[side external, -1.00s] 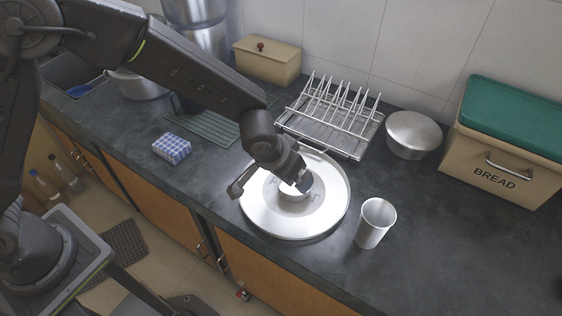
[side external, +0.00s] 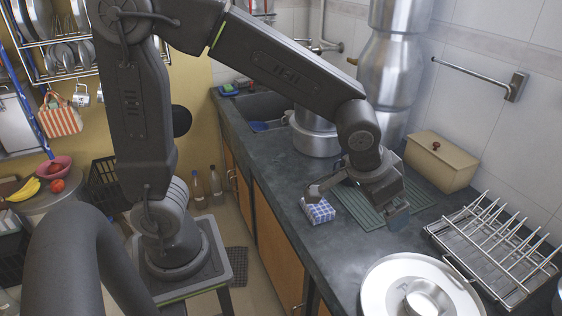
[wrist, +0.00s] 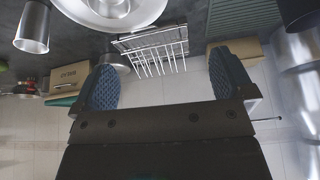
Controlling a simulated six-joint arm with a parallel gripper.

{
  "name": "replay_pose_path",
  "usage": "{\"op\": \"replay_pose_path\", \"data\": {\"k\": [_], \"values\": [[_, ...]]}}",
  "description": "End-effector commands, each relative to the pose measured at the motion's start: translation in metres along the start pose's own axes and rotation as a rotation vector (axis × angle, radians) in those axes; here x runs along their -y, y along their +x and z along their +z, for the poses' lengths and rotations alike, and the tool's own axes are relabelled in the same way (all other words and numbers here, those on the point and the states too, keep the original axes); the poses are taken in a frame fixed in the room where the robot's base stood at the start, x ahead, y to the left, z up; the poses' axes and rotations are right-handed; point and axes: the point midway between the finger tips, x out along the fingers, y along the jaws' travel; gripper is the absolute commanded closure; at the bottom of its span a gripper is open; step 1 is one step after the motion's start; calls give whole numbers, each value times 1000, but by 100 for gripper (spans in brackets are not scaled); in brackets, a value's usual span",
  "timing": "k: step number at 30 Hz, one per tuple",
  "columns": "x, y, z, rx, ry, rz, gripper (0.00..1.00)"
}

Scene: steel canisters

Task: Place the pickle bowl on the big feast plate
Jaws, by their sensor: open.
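The pickle bowl (side external: 428,298) is a small steel bowl standing on the big feast plate (side external: 378,288), a wide round steel plate at the bottom right of the side view, cut by the frame edge. In the wrist view, the plate (wrist: 146,12) and bowl (wrist: 112,7) show at the top edge, partly cut off. My gripper (side external: 355,205) is open and empty, with its fingers wide apart. It is above the counter near the green ribbed mat, to the left of the plate and clear of the bowl. Its blue-padded fingers also show in the wrist view (wrist: 165,82).
A checkered cloth block (side external: 318,211) lies close to one finger. The green mat (side external: 366,214) is below my gripper. A wire rack (side external: 490,240) and tan box (side external: 440,160) stand behind. A steel tumbler (wrist: 33,28) and bread bin (wrist: 68,77) show in the wrist view.

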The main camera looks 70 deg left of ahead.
Motion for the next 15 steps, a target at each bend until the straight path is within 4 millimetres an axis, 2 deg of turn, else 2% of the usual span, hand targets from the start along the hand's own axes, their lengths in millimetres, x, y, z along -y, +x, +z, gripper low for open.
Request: {"op": "replay_pose_path", "data": {"k": [1,6,10,15], "values": [[18,-21,7,-12,-20,-7,0],[59,-74,44,-24,-55,-21,0],[78,-100,78,-33,-71,-25,0],[87,-117,109,-43,-78,-24,0]]}}
